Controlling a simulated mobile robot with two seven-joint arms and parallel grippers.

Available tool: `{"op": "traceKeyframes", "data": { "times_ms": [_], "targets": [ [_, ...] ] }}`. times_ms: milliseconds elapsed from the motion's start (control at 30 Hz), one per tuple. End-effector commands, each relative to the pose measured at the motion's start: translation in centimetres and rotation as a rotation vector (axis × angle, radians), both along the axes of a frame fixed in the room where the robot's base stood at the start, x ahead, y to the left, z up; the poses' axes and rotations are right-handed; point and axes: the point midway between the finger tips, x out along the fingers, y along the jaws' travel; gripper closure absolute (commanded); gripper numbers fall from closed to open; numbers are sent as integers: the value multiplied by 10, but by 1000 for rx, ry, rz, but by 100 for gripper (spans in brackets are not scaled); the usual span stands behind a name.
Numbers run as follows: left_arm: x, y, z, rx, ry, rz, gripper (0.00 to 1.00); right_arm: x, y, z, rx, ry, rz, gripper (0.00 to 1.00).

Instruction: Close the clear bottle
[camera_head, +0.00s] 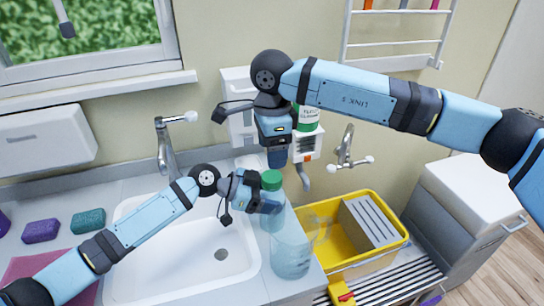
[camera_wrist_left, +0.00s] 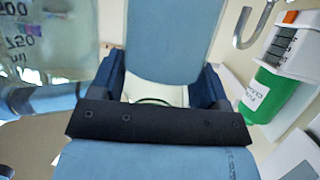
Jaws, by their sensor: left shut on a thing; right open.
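The clear bottle (camera_head: 272,216) stands upright at the sink's right edge. A green cap (camera_head: 271,180) is at its top; I cannot tell whether it is seated or loose. My left gripper (camera_head: 264,199) comes in from the left and is shut on the bottle just below the cap. In the left wrist view its dark palm bar crosses the middle, and the bottle is hard to make out. My right gripper (camera_head: 278,158) points down, open, just above the green cap, with a small gap seeming to remain between them.
A clear measuring jug (camera_head: 291,256) stands right in front of the bottle; its markings show in the left wrist view (camera_wrist_left: 40,40). A wall dispenser with a green container (camera_head: 308,118) hangs behind. A yellow crate (camera_head: 333,208) is right, the white sink (camera_head: 180,270) left, with sponges (camera_head: 88,221) beyond.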

Motion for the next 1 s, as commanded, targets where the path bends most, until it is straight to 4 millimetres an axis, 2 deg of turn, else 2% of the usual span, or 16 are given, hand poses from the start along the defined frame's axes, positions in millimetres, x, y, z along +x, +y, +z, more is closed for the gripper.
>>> {"op": "traceKeyframes", "data": {
  "times_ms": [133, 467, 800, 1000],
  "targets": [
    [0, 0, 0, 0, 0, 0, 97, 0, 0, 6, 0, 1, 51, 30],
    [0, 0, 0, 0, 0, 0, 97, 0, 0, 1, 0, 2, 49, 30],
    [0, 0, 0, 0, 0, 0, 97, -1, 0, -48, -1, 4, 49, 30],
    [0, 0, 0, 0, 0, 0, 97, -1, 0, -69, -1, 3, 48, 30]
  ]
}}
